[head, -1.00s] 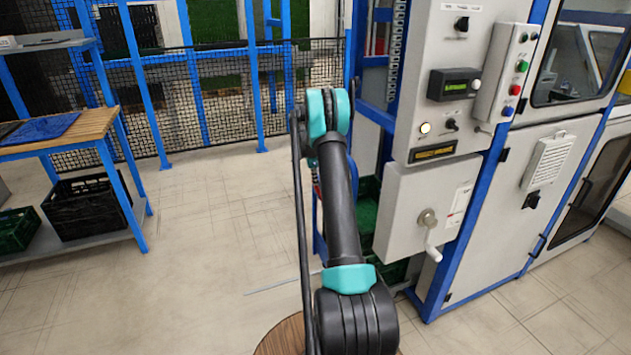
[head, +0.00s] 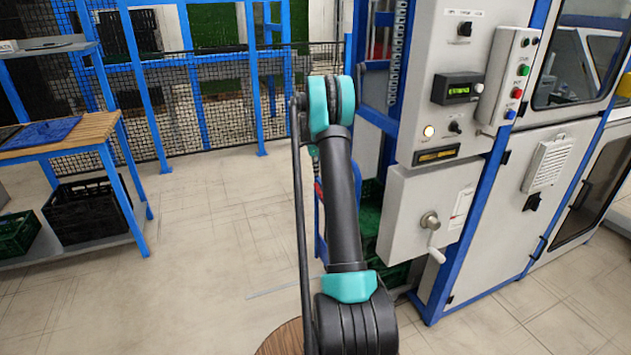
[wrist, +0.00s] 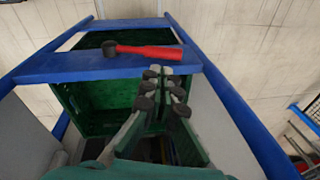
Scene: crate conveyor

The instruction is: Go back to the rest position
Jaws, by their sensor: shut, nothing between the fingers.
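My gripper (wrist: 163,88) shows in the wrist view, its fingers together and empty. It hangs over a blue frame (wrist: 95,67) with a green crate (wrist: 97,97) visible inside it beyond the fingers. A mallet-like tool with a red handle (wrist: 152,51) and dark head lies across the frame's blue bar, just beyond the fingertips; the fingers do not hold it. In the head view my arm reaches up and forward beside the grey machine, and the gripper is hidden behind it.
The grey control cabinet (head: 405,205) with a crank handle stands close right of my arm. Green crates (head: 368,215) sit behind the arm. A wooden-topped blue workbench (head: 95,128) stands at the left, above a black crate (head: 85,212). Floor between is clear.

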